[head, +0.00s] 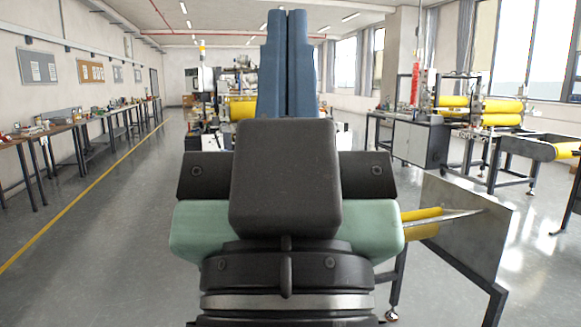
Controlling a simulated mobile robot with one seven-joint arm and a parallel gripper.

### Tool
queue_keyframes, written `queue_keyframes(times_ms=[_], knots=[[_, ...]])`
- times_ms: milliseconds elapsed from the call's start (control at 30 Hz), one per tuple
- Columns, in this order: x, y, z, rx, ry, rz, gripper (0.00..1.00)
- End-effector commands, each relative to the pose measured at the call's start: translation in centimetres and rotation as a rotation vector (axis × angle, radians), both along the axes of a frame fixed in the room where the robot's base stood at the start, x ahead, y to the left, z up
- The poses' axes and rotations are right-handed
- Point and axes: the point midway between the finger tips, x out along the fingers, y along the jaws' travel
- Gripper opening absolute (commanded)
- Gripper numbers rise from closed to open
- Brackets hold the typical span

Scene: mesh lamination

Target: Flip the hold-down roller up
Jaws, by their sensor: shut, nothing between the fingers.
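My gripper (287,16) fills the middle of the head view, seen from behind. Its two blue fingers point up and away from me and lie together, shut with nothing between them. A yellow roller (422,221) shows just right of my gripper, partly hidden behind it, beside a grey metal plate (468,228). Yellow rollers (492,111) are on a machine at the right, well apart from my gripper. Another yellow roller (243,108) shows far ahead, partly covered by the fingers. I cannot tell which of these is the hold-down roller.
Long workbenches (62,128) with small items run along the left wall. A grey cabinet (420,142) stands at the right, and a conveyor with a yellow roller (560,151) is at the right edge. The grey floor (120,215) at the left is clear, with a yellow line.

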Motion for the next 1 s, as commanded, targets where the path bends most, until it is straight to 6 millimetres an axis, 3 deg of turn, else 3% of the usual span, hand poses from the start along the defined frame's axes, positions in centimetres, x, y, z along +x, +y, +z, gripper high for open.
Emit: queue_keyframes(times_ms=[33, 100, 300, 400, 1000], knots=[[0.0, 0.0, 3.7, 0.001, 0.000, 0.001, 0.00], [0.0, 0.0, 6.1, 0.001, 0.000, 0.001, 0.00], [0.0, 0.0, 12.3, 0.001, 0.000, 0.003, 0.00], [0.0, 0.0, 14.0, 0.001, 0.000, 0.003, 0.00], [0.0, 0.0, 14.3, 0.001, 0.001, 0.003, 0.00]])
